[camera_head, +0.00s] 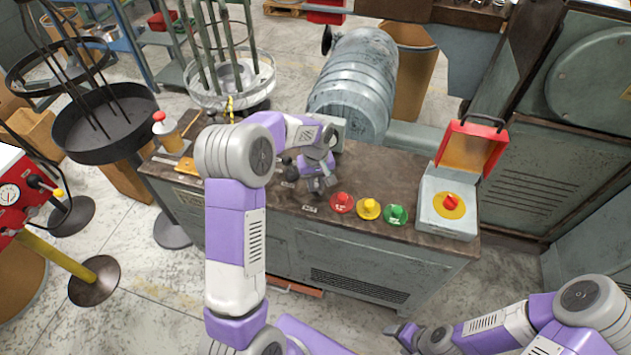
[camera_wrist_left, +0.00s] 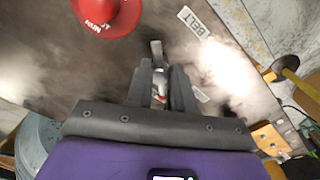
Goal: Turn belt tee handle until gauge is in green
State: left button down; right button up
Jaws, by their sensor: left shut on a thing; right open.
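My left gripper (camera_head: 324,188) is low over the console top, left of the red button. In the left wrist view its dark fingers (camera_wrist_left: 160,75) are shut on a small metal handle, which I take for the belt tee handle (camera_wrist_left: 157,48). Its grey end sticks out beyond the fingertips; the rest is mostly hidden between them. A "BELT" label (camera_wrist_left: 193,21) lies close by on the console. In the head view the gripper hides the handle. I cannot make out a belt gauge face or a green zone. My right gripper (camera_head: 405,334) is open and empty, in front of the console.
Red (camera_head: 342,202), yellow (camera_head: 368,208) and green (camera_head: 395,214) buttons stand right of my left gripper. Further right is a grey box with a raised red lid (camera_head: 470,146). A red machine (camera_head: 14,197) carries a dial.

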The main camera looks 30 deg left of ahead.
aim_at(316, 185)
pick_arm(q)
jog(key=n+p, duration=0.1)
jog(key=n, duration=0.3)
jog(key=shift+r+n, duration=0.1)
jog(key=shift+n, duration=0.2)
jog(key=n+p, duration=0.2)
jog(key=n, duration=0.3)
jog(key=shift+p, duration=0.4)
jog(key=shift+w+n, duration=0.1)
jog(key=shift+n, duration=0.3)
jog(key=c, duration=1)
grip_release()
notch_tip(316, 185, up, 7)
jog(key=shift+r+p, duration=0.2)
jog(key=shift+p, duration=0.65)
